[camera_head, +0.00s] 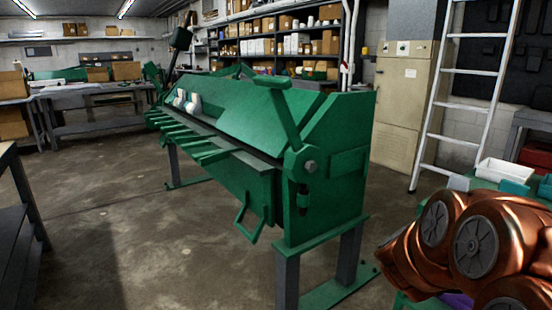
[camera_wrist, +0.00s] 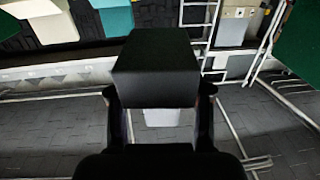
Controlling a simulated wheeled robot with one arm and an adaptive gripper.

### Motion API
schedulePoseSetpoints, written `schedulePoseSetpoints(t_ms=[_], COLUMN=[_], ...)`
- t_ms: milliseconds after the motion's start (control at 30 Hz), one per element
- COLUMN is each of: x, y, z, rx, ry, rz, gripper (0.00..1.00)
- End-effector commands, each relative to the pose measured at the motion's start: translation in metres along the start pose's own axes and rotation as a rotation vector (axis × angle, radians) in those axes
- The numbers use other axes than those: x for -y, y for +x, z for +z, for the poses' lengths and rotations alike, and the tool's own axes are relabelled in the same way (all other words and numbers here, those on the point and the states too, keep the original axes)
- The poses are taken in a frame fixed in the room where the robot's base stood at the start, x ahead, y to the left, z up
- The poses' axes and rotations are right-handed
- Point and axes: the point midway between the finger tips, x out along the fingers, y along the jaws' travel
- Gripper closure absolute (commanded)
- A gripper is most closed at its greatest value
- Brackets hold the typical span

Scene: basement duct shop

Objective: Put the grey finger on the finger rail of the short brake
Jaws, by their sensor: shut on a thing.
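The green short brake (camera_head: 250,125) stands in the middle of the head view. Its finger rail (camera_head: 235,142) runs along the front under the sloped green plate. Two pale fingers (camera_head: 188,102) sit near its left end, and the rail to their right looks bare. In the wrist view my gripper (camera_wrist: 159,93) is shut on a dark block (camera_wrist: 155,68), which I take to be the grey finger in shadow. A light grey patch (camera_wrist: 162,117) shows below it between the gripper's fingers; I cannot tell whether it belongs to the block. My gripper is not visible in the head view.
A green-topped bench with a white bin (camera_head: 503,171) and a teal bin (camera_head: 514,188) is at right, beside my copper arm. A ladder (camera_head: 468,90) and a beige cabinet (camera_head: 402,105) stand behind. Green prongs (camera_head: 190,140) project from the brake's front.

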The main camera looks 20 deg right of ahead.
Motion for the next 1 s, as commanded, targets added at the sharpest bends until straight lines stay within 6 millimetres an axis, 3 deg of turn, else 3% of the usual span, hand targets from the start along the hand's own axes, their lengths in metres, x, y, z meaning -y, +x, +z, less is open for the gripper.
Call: schedulePoseSetpoints(t_ms=[167,367,667,1000], x=[0.028,0.079,0.209,0.347], y=[0.002,-0.004,-0.041,-0.125], z=[0.000,0.002,0.011,0.035], rx=[0.001,0.002,0.002,0.004], ry=[0.001,-0.001,-0.002,-0.003], rz=[-0.065,-0.181,-0.481,-0.836], gripper=[0.93,0.93,0.93,0.93])
